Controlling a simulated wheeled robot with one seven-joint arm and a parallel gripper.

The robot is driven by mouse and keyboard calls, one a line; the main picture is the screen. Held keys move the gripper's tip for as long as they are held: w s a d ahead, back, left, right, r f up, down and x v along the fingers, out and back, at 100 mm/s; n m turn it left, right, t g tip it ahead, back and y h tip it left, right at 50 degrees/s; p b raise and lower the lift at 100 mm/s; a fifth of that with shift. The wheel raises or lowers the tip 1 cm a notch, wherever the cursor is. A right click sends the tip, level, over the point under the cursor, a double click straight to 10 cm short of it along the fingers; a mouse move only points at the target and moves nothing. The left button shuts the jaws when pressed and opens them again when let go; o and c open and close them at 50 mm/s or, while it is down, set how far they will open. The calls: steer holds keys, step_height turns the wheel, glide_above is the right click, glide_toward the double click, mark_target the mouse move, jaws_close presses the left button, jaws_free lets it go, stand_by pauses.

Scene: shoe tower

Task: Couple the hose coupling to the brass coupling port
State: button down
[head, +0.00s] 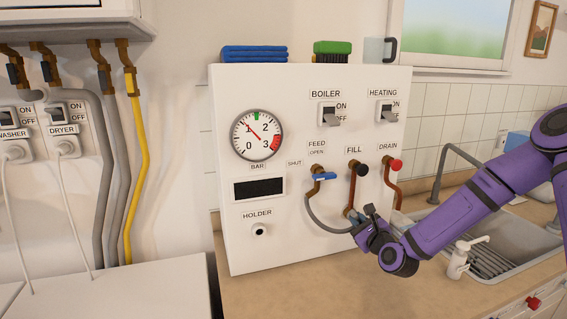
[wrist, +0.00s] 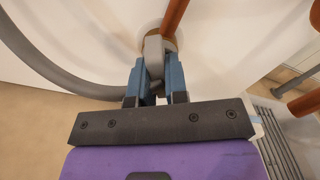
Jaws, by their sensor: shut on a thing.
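My gripper (head: 368,214) is at the lower end of the FILL pipe on the white boiler panel. In the wrist view my gripper (wrist: 156,88) is shut on the grey hose coupling (wrist: 153,50), with a blue finger on each side. The grey hose (wrist: 60,75) curves away to the left, and in the head view it runs up to the FEED valve with the blue handle (head: 324,176). The coupling is right at the foot of the copper FILL pipe (wrist: 173,18). The brass port is mostly hidden behind the coupling, and I cannot tell whether they are joined.
The FILL valve has a black knob (head: 361,169) and the DRAIN valve a red knob (head: 396,164). A round holder (head: 259,230) is low on the panel. A sink (head: 500,245) and soap dispenser (head: 458,260) stand to the right. Bare counter (head: 290,290) lies in front.

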steer(key=shift+w+r, duration=0.1)
steer(key=c, duration=1.1)
jaws_free()
steer(key=shift+o, duration=0.2)
steer(key=v, duration=0.9)
